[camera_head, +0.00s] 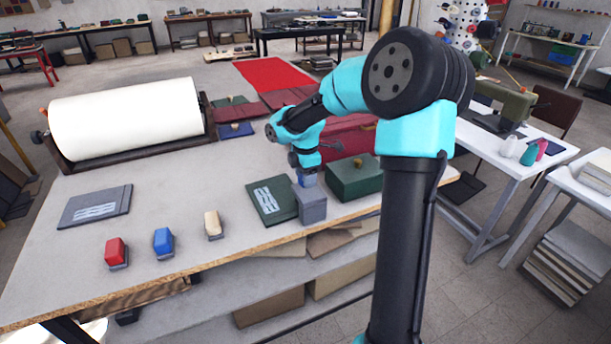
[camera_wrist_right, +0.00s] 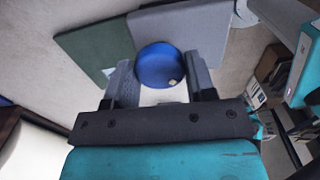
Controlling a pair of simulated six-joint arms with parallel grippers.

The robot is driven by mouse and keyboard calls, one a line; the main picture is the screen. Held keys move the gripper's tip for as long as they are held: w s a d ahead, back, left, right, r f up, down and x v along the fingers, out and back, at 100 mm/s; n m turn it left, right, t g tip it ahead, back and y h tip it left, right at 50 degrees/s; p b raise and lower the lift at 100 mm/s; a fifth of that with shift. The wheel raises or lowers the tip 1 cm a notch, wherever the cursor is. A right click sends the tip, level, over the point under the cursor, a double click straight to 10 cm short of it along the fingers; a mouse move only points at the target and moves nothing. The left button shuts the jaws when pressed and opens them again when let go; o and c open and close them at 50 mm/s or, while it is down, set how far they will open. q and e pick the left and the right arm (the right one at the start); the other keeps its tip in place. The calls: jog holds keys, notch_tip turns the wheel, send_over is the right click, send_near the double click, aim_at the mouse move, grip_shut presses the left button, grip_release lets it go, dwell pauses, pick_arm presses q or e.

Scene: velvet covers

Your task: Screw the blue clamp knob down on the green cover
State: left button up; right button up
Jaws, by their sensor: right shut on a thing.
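The green cover (camera_head: 266,197) lies flat on the table and bears a pale pattern of lines. A grey clamp block (camera_head: 313,205) stands at its right edge; it also shows in the right wrist view (camera_wrist_right: 188,30), overlapping the cover (camera_wrist_right: 92,46). The round blue clamp knob (camera_wrist_right: 158,62) sits at the block's near end in that view, between the fingers. In the head view a little of the knob (camera_head: 308,181) shows on top of the block. My right gripper (camera_head: 305,170) points down, shut on the knob. My left gripper is out of view.
A green box (camera_head: 354,180) stands close right of the clamp, with a red box (camera_head: 348,142) behind. Red (camera_head: 116,251), blue (camera_head: 163,241) and cream (camera_head: 212,223) blocks stand front left near a grey cover (camera_head: 95,206). A white roll (camera_head: 125,120) lies behind.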

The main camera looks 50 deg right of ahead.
jog(key=m, duration=0.5)
jog(key=shift+m, duration=0.3)
jog(key=m, duration=1)
jog(key=shift+m, duration=0.4)
jog(key=m, duration=0.5)
jog(key=shift+m, duration=0.3)
jog(key=o, duration=0.9)
jog(key=shift+r, duration=0.1)
